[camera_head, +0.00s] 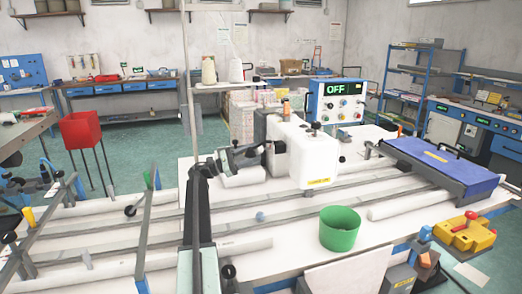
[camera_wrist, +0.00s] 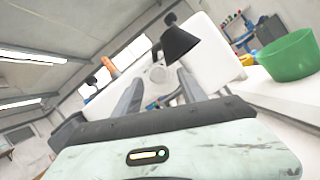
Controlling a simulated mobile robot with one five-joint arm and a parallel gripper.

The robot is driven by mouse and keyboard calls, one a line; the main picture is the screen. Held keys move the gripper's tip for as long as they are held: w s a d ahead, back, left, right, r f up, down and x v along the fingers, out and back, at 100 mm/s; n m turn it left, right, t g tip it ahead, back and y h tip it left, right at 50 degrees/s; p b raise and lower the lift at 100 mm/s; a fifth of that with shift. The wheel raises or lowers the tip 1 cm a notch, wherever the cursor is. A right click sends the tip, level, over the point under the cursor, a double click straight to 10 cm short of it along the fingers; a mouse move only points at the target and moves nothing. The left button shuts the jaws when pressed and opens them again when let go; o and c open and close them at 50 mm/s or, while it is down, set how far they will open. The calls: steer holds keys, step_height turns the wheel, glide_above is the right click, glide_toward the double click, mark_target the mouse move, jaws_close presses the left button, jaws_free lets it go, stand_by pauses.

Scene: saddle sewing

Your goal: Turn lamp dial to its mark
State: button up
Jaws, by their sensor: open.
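My gripper (camera_head: 262,150) is open and empty, at the left side of the white sewing machine head (camera_head: 318,158). In the wrist view its two grey fingers (camera_wrist: 160,88) stand apart. A pale round knob (camera_wrist: 158,73) shows between them on the machine's white body, and a black cone-shaped piece, perhaps a lamp shade (camera_wrist: 180,42), is just above right. I cannot tell whether the knob is the lamp dial or whether the fingers touch it. No mark is readable. A blue control box (camera_head: 336,102) behind the machine reads OFF and has several small knobs.
A green bin (camera_head: 340,228) stands on the white table right of my arm. A blue flat panel (camera_head: 440,165) and a yellow box with a red knob (camera_head: 464,232) are farther right. Long rails (camera_head: 120,240) cross the table. A thin upright post stands close to my arm.

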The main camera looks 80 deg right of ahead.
mark_target(261, 150)
steer(key=x, duration=0.4)
steer(key=shift+p, duration=0.4)
jaws_close()
steer(key=m+y+p, duration=0.1)
steer(key=m, duration=0.2)
steer(key=shift+d+r+m+y+p, duration=0.1)
steer(key=shift+r+m+y+p, duration=0.1)
steer(key=shift+m+y+p, duration=0.2)
steer(key=m, duration=0.1)
steer(key=m+y, duration=0.1)
steer(key=shift+f+m+t+p, duration=0.2)
steer(key=shift+m+t+p, duration=0.1)
jaws_free()
steer(key=shift+w, duration=0.1)
